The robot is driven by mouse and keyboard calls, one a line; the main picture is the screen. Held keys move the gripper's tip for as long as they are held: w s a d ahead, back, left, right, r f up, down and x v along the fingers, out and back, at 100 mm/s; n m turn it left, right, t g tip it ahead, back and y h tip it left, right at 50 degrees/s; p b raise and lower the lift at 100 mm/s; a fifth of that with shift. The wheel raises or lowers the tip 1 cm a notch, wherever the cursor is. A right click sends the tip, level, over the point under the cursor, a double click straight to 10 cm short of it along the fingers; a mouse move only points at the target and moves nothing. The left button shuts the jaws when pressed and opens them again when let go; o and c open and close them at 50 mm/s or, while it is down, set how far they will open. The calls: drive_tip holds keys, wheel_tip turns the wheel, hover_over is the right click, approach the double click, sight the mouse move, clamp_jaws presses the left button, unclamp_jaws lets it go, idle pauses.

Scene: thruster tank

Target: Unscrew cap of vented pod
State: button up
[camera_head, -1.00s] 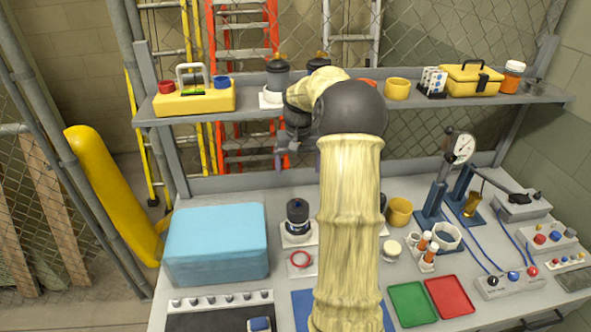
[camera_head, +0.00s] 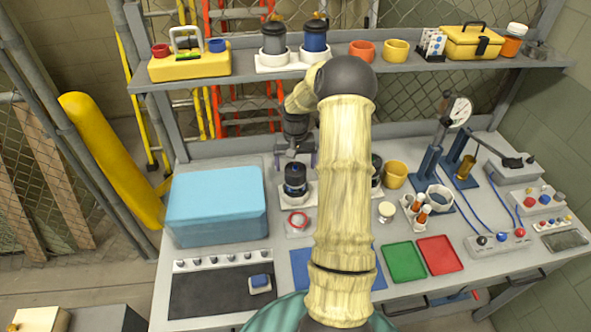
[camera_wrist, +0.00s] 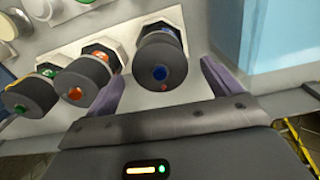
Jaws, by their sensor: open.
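Three dark, capped pods stand on white bases on the bench in the wrist view. One has a blue-dotted top (camera_wrist: 159,73), one an orange-dotted top (camera_wrist: 84,80), one a green-dotted top (camera_wrist: 30,95). The blue-dotted pod appears in the head view (camera_head: 295,180), right of the blue box. My gripper (camera_head: 295,158) is open just above and behind it. In the wrist view my purple fingers (camera_wrist: 160,88) lie either side of this pod, apparently not touching it. My arm hides much of the other pods in the head view. I cannot tell which pod is vented.
The blue box (camera_head: 216,207) stands close left of the pod. A shelf (camera_head: 350,72) above holds two more capped pods (camera_head: 294,40), cups and yellow cases. Green (camera_head: 404,269) and red (camera_head: 440,255) trays lie right.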

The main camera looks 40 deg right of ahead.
sight(295, 167)
drive_tip(key=shift+f+p, duration=0.35)
drive_tip(key=shift+f, duration=1.7)
drive_tip(key=c, duration=1)
drive_tip(key=n+p, duration=0.2)
drive_tip(key=n, duration=0.2)
drive_tip(key=shift+r, duration=0.1)
drive_tip(key=n+p, duration=0.2)
drive_tip(key=n, duration=0.3)
drive_tip(key=n+p, duration=0.2)
drive_tip(key=n, duration=0.3)
drive_tip(key=shift+n+p, duration=0.5)
drive_tip(key=shift+n, duration=1.2)
